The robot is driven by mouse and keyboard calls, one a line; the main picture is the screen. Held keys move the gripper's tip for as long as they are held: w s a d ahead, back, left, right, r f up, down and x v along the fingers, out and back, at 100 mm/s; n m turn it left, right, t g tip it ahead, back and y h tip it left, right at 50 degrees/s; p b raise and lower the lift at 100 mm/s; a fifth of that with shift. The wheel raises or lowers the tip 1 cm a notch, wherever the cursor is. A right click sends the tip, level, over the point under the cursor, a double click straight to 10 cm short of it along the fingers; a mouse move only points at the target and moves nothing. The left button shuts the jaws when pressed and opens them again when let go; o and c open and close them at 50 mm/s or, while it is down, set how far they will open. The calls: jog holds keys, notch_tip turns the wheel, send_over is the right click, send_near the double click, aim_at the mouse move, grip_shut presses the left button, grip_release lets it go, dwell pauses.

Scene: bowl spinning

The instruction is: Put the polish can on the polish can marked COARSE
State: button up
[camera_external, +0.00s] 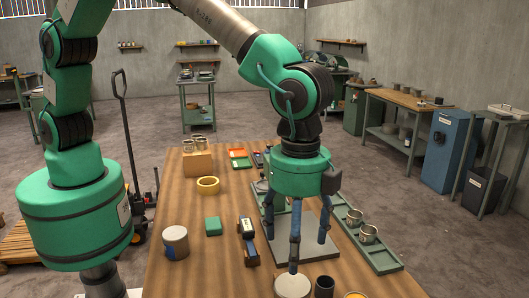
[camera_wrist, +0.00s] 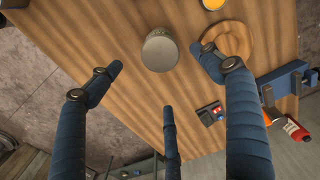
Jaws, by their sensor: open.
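My gripper (camera_external: 294,245) has three blue fingers, spread open and pointing down over the front part of the table. The gripper also shows in the wrist view (camera_wrist: 158,76), with nothing between its fingers. A round, pale-topped can (camera_external: 292,286) stands at the table's front edge, just below the nearest fingertip in the picture. Another can with a grey top (camera_external: 175,242) stands at the left side of the table. In the wrist view a round grey-topped can (camera_wrist: 160,50) lies beyond and between the two upper fingertips, apparently untouched. No COARSE marking is readable, so I cannot tell which can bears it.
A dark cup (camera_external: 324,287) and an orange-topped can (camera_external: 355,295) stand right of the front can. A green tray (camera_external: 384,262) with metal cups lies right.

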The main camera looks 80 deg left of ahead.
dwell(0.7)
jog(key=s+a+r+n+t+h, duration=0.15)
jog(key=a+r+n, duration=0.25)
jog(key=a+r, duration=1)
jog(key=s+a+r+n+t+y, duration=0.1)
jog(key=s+a+r+n, duration=0.25)
jog(key=a+r, duration=1)
jog(key=s+a+f+n+t, duration=0.2)
jog(key=s+a+n, duration=0.6)
jog(key=s+a, duration=1.4)
jog(key=a+t, duration=0.1)
jog(key=a, duration=0.2)
jog(key=shift+s+a+f+n, duration=0.15)
jog(key=shift+s+a+n, duration=0.1)
jog(key=shift+s+n, duration=0.15)
notch_tip(320, 180, down, 10)
jog(key=b, duration=0.9)
jog(key=shift+b, duration=0.4)
